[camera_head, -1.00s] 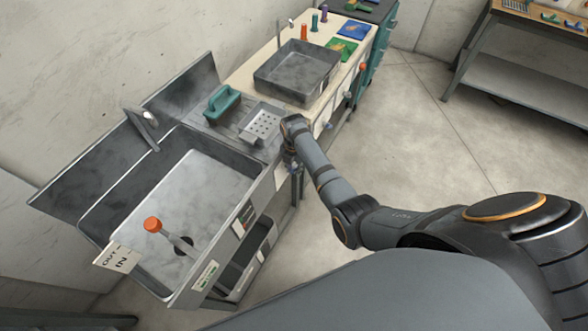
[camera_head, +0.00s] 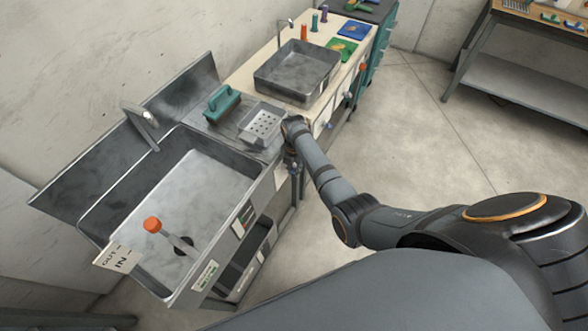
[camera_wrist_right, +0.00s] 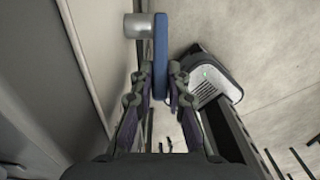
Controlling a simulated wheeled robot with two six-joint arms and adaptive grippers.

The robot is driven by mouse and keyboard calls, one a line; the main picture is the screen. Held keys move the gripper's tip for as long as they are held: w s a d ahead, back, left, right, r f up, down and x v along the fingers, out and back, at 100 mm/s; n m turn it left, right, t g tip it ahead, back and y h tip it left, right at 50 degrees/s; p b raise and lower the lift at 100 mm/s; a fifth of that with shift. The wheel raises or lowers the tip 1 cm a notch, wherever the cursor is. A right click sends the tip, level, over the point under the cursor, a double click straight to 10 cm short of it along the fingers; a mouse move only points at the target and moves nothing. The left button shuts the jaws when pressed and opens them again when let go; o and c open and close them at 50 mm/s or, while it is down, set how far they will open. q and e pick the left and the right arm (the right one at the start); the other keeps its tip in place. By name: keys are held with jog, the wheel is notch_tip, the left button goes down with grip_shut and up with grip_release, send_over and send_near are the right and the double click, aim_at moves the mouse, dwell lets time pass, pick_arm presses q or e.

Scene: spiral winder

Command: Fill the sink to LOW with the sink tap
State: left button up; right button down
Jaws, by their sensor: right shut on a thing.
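The large grey sink (camera_head: 205,188) is at the left in the head view, with a bent metal spout (camera_head: 143,120) over its back edge. I cannot tell whether it holds water. An orange-topped lever (camera_head: 152,224) slants over the dark drain (camera_head: 184,245), beside an IN/OUT card (camera_head: 115,260). My right gripper (camera_head: 292,168) is low at the front of the bench, right of the sink. In the right wrist view it (camera_wrist_right: 160,88) is shut on a flat blue handle (camera_wrist_right: 161,48), which joins a metal cylinder (camera_wrist_right: 138,26). My left gripper is not in view.
A perforated tray (camera_head: 263,124) and a teal-handled tool (camera_head: 221,103) sit on the ledge right of the sink. A second, smaller basin (camera_head: 297,72) stands farther along the bench. The floor (camera_head: 420,140) to the right is open.

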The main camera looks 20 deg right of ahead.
jog(key=shift+d, duration=0.1)
jog(key=shift+w+d+r+g+y+b, duration=0.1)
jog(key=shift+w+d+g+y+b, duration=0.3)
jog(key=shift+g+y+b, duration=0.25)
jog(key=g+y+b, duration=0.1)
jog(key=b, duration=0.3)
jog(key=w+d+y+b, duration=0.1)
jog(key=b, duration=0.3)
jog(key=d+g+y+b, duration=0.1)
jog(key=y+b, duration=0.1)
jog(key=b, duration=0.2)
jog(key=shift+w+r+g, duration=0.2)
jog(key=shift+w+g, duration=0.05)
jog(key=shift+g, duration=0.1)
jog(key=shift+d+r+b, duration=0.1)
jog(key=shift+r+b, duration=0.2)
jog(key=shift+b, duration=0.35)
jog(key=c, duration=1.6)
grip_release()
